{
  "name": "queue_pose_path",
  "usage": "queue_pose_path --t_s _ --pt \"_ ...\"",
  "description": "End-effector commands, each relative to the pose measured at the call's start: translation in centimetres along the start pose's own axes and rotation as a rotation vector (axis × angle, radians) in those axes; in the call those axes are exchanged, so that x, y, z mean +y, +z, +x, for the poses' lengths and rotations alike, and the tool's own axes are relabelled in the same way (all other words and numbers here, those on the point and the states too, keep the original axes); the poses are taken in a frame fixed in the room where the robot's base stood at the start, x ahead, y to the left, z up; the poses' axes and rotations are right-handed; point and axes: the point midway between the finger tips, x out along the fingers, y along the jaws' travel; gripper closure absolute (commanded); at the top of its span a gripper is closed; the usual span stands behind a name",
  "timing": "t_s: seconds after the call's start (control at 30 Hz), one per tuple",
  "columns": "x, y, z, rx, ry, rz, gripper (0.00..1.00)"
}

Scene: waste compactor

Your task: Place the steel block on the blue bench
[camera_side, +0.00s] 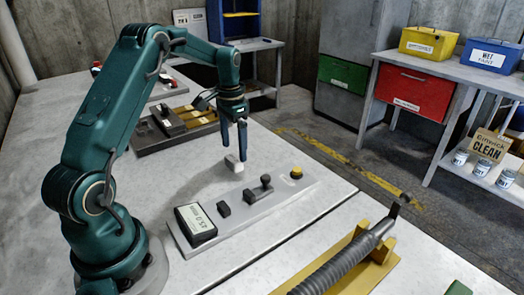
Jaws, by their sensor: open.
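A small light-grey block (232,164), which looks like the steel block, sits on the pale work table (190,178). My gripper (235,150) points down right at the block, with its two dark fingers apart. One fingertip overlaps the block's right side in the picture; I cannot tell whether it touches.
A control panel (245,205) with a display, a lever and a yellow button lies in front of the block. A dark tray (160,134) is behind left. A ribbed grey tool (340,264) lies front right. Yellow and blue bins stand on the right bench.

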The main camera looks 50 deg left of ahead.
Motion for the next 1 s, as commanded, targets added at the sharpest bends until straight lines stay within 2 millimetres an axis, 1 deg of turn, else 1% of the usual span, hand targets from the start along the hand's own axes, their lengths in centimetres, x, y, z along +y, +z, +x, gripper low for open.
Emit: queue_pose_path --t_s 0.03,0.1,0.27,0.4,0.57,0.63,0.67,0.77,0.87,1.0 --pt "-0.1 -0.1 -1.3 0.007 -0.004 0.000 0.08" --pt "-0.1 -0.1 -3.0 0.007 -0.005 0.000 0.08" --pt "-0.1 -0.1 -6.4 0.006 -0.004 0.000 0.08" --pt "-0.1 -0.1 -7.8 0.002 -0.002 -0.001 0.08" --pt "0.0 0.0 -8.8 0.002 -0.002 0.000 0.08" --pt "0.4 0.0 -9.3 0.006 -0.004 0.001 0.08" --pt "0.7 0.0 -9.6 0.012 -0.008 0.002 0.08" --pt "2.5 0.3 -11.0 0.039 -0.023 0.005 0.08" --pt "5.2 1.2 -12.8 0.086 -0.043 0.008 0.08" --pt "9.2 3.3 -14.6 0.164 -0.064 0.008 0.08"
